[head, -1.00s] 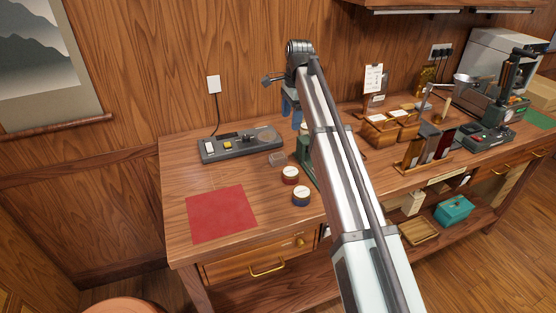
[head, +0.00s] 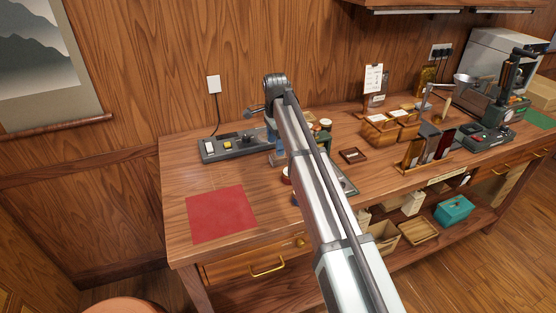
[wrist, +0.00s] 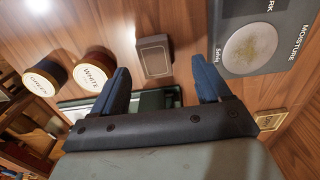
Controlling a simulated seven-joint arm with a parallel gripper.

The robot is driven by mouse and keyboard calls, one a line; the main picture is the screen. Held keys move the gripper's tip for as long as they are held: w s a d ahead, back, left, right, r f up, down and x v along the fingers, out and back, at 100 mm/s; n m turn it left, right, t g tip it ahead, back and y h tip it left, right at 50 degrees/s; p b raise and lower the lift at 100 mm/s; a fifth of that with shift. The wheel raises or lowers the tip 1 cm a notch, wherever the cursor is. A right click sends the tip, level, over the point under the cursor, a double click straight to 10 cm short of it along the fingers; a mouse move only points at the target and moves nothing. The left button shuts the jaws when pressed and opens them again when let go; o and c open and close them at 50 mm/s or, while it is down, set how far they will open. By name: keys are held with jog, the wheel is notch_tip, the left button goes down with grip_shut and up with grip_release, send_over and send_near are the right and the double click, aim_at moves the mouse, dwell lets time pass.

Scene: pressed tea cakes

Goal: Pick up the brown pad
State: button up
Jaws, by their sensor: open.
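The brown pad (wrist: 154,57) is a small dark brown block lying flat on the wooden bench in the wrist view. My gripper (wrist: 161,66) is open, with its two blue fingers apart. The pad shows just beyond the gap between the fingertips, nearer the left finger, and nothing is held. In the head view my gripper (head: 280,153) is low over the bench, and it and my arm mostly hide the pad.
A grey moisture device with a round plate (wrist: 250,48) lies right of the pad. Jars marked white (wrist: 93,70) and green (wrist: 46,77) stand to the left. A red mat (head: 221,214) lies at the bench's front left. A small brown tray (head: 353,155) is further right.

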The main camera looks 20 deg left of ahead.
jog(key=shift+s+d+f, duration=0.1)
jog(key=shift+d+f, duration=0.05)
jog(key=shift+f, duration=0.75)
jog(key=shift+w+d+f, duration=0.1)
jog(key=shift+d+f, duration=0.1)
jog(key=shift+f, duration=0.75)
jog(key=shift+s+d+f, duration=0.1)
jog(key=shift+d+f, duration=0.05)
jog(key=shift+f, duration=0.75)
jog(key=shift+c, duration=0.2)
jog(key=c, duration=1.1)
notch_tip(320, 180, up, 10)
jog(key=shift+r, duration=0.1)
